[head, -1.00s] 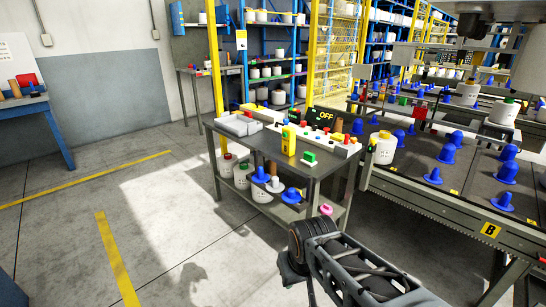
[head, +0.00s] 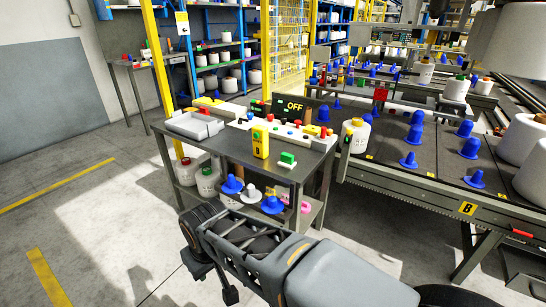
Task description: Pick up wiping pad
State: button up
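I cannot pick out a wiping pad for certain. A small green block on a white base (head: 287,159) lies at the front right of the grey work table (head: 222,148). Something pink (head: 304,207) shows on the table's lower shelf, partly hidden; I cannot tell what it is. My arm crosses the lower middle of the head view, in front of the table and apart from the tabletop. The fingers of my gripper cannot be made out.
The tabletop holds a grey tray (head: 194,125), a yellow box (head: 261,141) and a white button panel. Blue cones (head: 232,185) and white bobbins stand on the lower shelf. A conveyor (head: 395,163) with blue cones runs at right. The floor at left is clear.

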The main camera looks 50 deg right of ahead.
aim_at(287, 162)
jog(key=z, duration=0.4)
jog(key=i, duration=0.75)
jog(key=z, duration=0.6)
